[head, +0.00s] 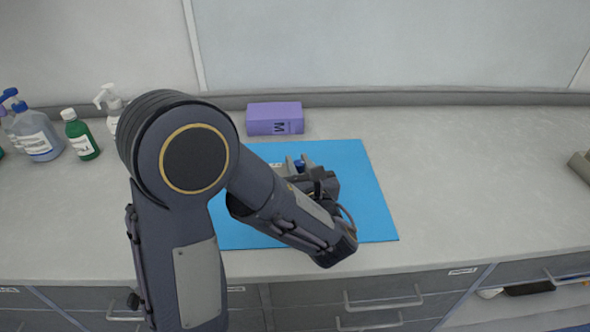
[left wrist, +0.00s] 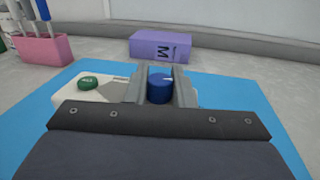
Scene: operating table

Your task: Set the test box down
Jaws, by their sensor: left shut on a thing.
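My left gripper (head: 298,163) reaches over the blue mat (head: 378,218). In the left wrist view its two grey fingers (left wrist: 160,88) are shut on a dark blue cylinder (left wrist: 160,90). The cylinder's top also shows in the head view (head: 299,166). A white item (left wrist: 108,91) with a green round top (left wrist: 89,82) is just left of the fingers, partly hidden by them. I cannot tell whether the blue cylinder is part of it, or whether they touch the mat. A purple box (head: 275,119) marked M lies behind the mat, apart from the gripper. My right gripper is not in view.
Several bottles, one green (head: 80,137) and one with a blue pump (head: 36,136), stand at the left. A pink holder (left wrist: 50,49) with tools shows in the left wrist view. The counter (head: 460,180) right of the mat is clear.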

